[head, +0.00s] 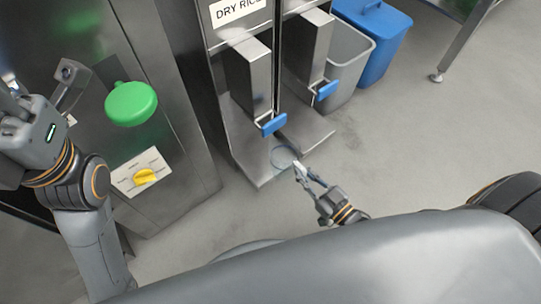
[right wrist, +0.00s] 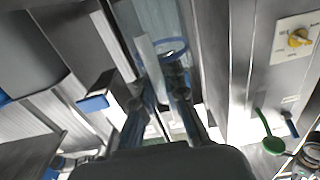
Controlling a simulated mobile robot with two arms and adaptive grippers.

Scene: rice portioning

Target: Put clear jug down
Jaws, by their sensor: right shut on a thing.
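The clear jug (head: 285,157) is see-through and shows mainly as a blue ring at its rim. In the head view it is over the steel ledge (head: 262,176) at the foot of the dry rice dispenser. In the right wrist view the clear jug (right wrist: 172,50) is just beyond my fingers. My right gripper (head: 300,171) is shut on the jug's near side; it also shows in the right wrist view (right wrist: 160,98). I cannot tell whether the jug's base touches the ledge. My left gripper (head: 38,112) is at the left edge, away from the jug, its fingers partly cut off.
Two dispenser chutes with blue levers (head: 273,124) (head: 327,90) hang above the ledge. A steel cabinet with a green button (head: 131,104) and yellow knob (head: 146,177) stands left. A grey bin (head: 347,62) and blue bin (head: 385,45) stand behind. Floor at right is clear.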

